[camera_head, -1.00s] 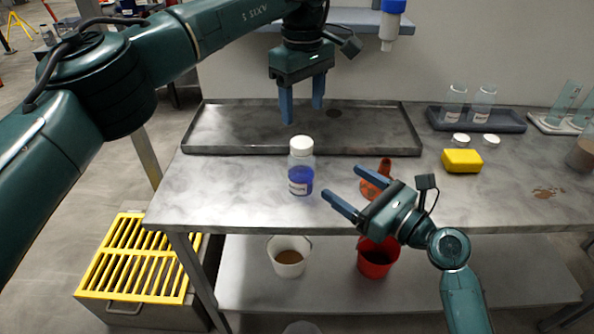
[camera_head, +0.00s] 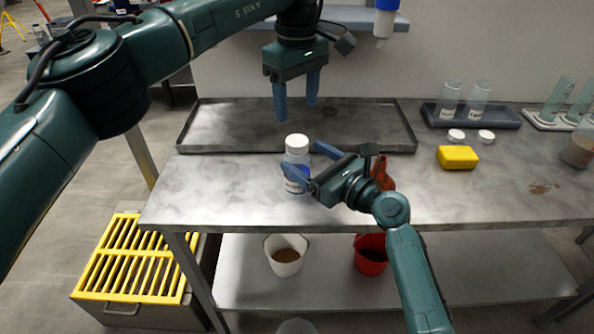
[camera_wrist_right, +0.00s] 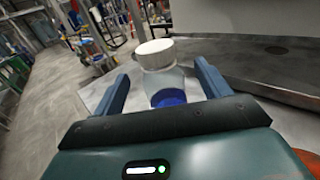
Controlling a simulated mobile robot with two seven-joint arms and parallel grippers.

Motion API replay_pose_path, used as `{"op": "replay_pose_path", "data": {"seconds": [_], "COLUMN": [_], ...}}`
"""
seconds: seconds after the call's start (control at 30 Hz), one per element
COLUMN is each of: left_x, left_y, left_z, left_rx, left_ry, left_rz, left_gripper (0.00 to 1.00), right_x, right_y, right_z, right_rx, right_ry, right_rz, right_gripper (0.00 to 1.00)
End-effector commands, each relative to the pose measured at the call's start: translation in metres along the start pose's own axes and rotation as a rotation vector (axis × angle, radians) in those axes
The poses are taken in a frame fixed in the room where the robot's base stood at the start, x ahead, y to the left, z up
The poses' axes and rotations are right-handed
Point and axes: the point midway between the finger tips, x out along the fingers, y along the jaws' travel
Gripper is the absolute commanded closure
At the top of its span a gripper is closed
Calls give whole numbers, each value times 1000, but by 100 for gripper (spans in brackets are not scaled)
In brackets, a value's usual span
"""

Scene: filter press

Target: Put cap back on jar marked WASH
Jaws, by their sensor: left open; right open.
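A jar with blue liquid and a white cap (camera_head: 297,142) stands upright on the bench; its label is partly hidden. My right gripper (camera_head: 301,158) is open with its fingers on either side of this jar, which also shows between the fingers in the right wrist view (camera_wrist_right: 165,78). My left gripper (camera_head: 297,112) is open and empty, pointing down above the metal tray behind the jar. Two clear, uncapped labelled jars (camera_head: 449,99) (camera_head: 478,99) stand in a grey tray at the back right. Two white caps (camera_head: 456,135) (camera_head: 486,136) lie before them. I cannot read any label.
A shallow metal tray (camera_head: 215,144) lies at the bench's back left. A yellow block (camera_head: 457,157) and a brown-filled beaker (camera_head: 578,152) are on the right. An orange-red object (camera_head: 383,172) is partly behind my right gripper. Buckets stand on the lower shelf.

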Motion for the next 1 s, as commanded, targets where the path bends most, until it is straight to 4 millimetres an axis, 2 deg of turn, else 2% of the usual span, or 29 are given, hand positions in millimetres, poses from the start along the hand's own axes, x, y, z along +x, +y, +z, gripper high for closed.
{"op": "replay_pose_path", "data": {"seconds": [0.1,0.23,0.63,1.0], "left_x": [0,0,0,0], "left_y": [0,0,0,0], "left_z": [0,0,0,0], "left_rx": [0,0,0,0], "left_ry": [0,0,0,0], "left_rz": [0,0,0,0], "left_gripper": [40,40,40,40], "right_x": [18,30,36,35], "right_y": [0,0,0,0], "right_z": [1,0,0,0], "right_rx": [-1,0,-1,-1], "right_ry": [-1,0,0,0], "right_rz": [1,1,1,0], "right_gripper": [24,24,24,54]}}
